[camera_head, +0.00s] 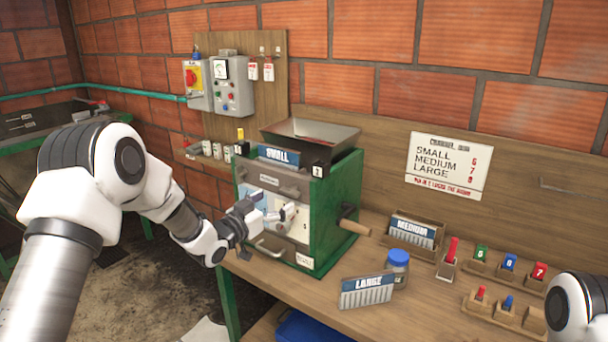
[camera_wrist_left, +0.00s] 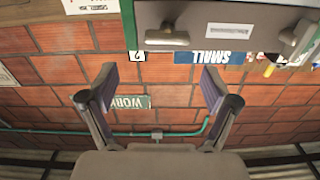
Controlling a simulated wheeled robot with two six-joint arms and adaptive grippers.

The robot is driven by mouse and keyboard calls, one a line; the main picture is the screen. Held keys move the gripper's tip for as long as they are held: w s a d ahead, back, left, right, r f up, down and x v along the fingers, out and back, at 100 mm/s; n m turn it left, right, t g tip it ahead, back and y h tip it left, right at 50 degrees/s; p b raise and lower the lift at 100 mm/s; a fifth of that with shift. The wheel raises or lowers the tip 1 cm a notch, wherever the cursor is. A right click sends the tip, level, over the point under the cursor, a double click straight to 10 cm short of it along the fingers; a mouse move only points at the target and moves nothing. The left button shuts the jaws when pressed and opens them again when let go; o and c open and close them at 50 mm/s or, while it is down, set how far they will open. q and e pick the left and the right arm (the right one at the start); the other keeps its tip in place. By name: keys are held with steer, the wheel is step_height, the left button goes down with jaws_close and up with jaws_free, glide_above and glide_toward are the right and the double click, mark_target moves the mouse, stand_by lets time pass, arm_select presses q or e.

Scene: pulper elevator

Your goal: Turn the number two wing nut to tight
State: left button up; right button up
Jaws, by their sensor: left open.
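The green pulper (camera_head: 335,215) stands on the bench with a dark hopper on top and a blue SMALL plate (camera_head: 279,155). A grey wing nut (camera_head: 290,191) is on its upper front, near a number plate (camera_head: 318,171). In the left wrist view the picture is inverted; the wing nut (camera_wrist_left: 167,38) shows at the top, near a plate reading 2 (camera_wrist_left: 136,55). My left gripper (camera_head: 278,212) is in front of the pulper's face, below the wing nut. Its fingers (camera_wrist_left: 160,82) are wide apart and empty, and the nut lies beyond them. My right gripper is out of view.
A wooden handle (camera_head: 354,227) sticks out from the pulper's right side. A grey control box (camera_head: 232,86) hangs behind.

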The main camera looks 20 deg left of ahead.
mark_target(290, 191)
arm_select(q)
steer(key=p+x, duration=0.1)
steer(key=x, duration=0.3)
steer(key=p+x, duration=0.1)
steer(key=x, duration=0.2)
steer(key=shift+w+a+f+p, duration=0.1)
steer(key=shift+w+f+p, duration=0.2)
steer(key=shift+w, duration=0.25)
steer(key=shift+a+f, duration=0.15)
steer(key=shift+a, duration=0.2)
steer(key=shift+d, duration=0.15)
steer(key=c, duration=1.2)
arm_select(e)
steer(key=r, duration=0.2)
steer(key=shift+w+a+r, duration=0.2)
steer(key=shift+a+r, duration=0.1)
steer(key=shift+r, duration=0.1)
